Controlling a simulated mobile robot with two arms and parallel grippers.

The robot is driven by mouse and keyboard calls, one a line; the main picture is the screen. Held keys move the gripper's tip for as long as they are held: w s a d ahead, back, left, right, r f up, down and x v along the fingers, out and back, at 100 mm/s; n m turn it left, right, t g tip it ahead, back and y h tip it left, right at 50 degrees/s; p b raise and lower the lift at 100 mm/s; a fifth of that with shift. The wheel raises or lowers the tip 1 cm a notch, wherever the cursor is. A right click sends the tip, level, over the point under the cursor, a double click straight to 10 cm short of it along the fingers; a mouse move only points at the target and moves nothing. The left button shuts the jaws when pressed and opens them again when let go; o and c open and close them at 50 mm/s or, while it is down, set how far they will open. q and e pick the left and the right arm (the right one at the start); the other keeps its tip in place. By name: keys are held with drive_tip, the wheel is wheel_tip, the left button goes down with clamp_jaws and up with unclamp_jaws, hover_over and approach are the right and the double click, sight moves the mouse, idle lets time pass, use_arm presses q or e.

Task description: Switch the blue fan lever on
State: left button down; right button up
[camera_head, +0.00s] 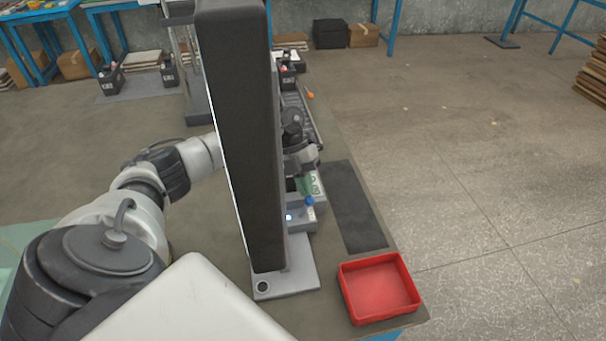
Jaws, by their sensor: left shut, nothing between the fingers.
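A small blue knob (309,201), which looks like the blue fan lever, stands on a grey device (301,222) with a small lit spot at its left. I cannot tell which way the lever is set. My left arm comes in from the left and passes behind a tall dark panel. My left gripper (298,178) shows on the panel's right side, just above and behind the knob, close to a green and white labelled part (314,188). It is shut and holds nothing. I cannot tell whether it touches the device. My right gripper is not in view.
The tall dark panel (240,130) on a grey base (287,283) hides much of the bench. A red tray (379,288) sits at the bench's front right corner. A dark mat (356,205) lies right of the device. A black rack (302,112) stands farther back.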

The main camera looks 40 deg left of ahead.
use_arm(q)
drive_tip(key=shift+w+d+r, duration=0.35)
drive_tip(key=shift+w+d, duration=0.1)
drive_tip(key=shift+w, duration=0.1)
drive_tip(key=b+v, duration=0.1)
drive_tip(key=v, duration=0.9)
drive_tip(key=shift+a+r+b, duration=0.25)
drive_tip(key=shift+r+b, duration=0.05)
drive_tip(key=shift+r, duration=0.05)
drive_tip(key=shift+d, duration=0.1)
idle(0.3)
